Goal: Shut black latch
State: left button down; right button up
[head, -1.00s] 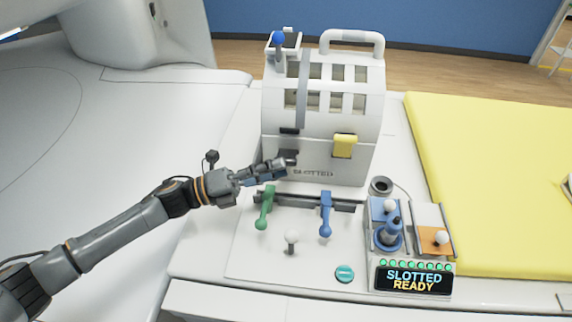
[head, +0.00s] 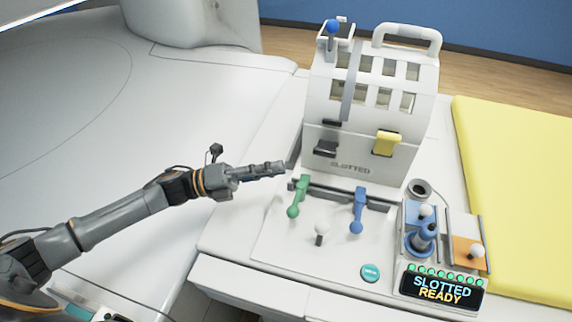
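The black latch (head: 326,148) is a small dark flap on the lower front of the white slotted machine (head: 350,150), left of the yellow latch (head: 387,143). It juts out from the front below a short dark slot (head: 332,123). My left gripper (head: 284,169) is left of the machine and apart from the black latch, pointing right. Its fingers look closed together, with nothing seen between them. The latch is in plain view, but whether it is fully seated cannot be told. My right gripper is not in view.
A green lever (head: 298,196) and a blue lever (head: 358,210) stand in front of the machine, near the gripper. A white knob (head: 321,230) and a teal button (head: 370,272) are nearer. A display (head: 441,288) reads SLOTTED READY. A yellow pad (head: 515,180) lies right.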

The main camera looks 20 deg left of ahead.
aim_at(327, 149)
pick_arm(q)
jog(key=s+d+f+n+t+y+b, duration=0.1)
jog(key=s+n+t+y+b, duration=0.25)
jog(key=s+n+t, duration=0.45)
jog(key=w+d+r+m+g+p, duration=0.1)
jog(key=w+d+r+p, duration=0.1)
jog(key=w+d+p, duration=0.2)
jog(key=shift+w+d+r+y+p, duration=0.4)
jog(key=shift+w+d, duration=1.2)
jog(key=shift+w, duration=1.05)
jog(key=shift+a+r+g, duration=0.1)
jog(key=shift+g, duration=0.2)
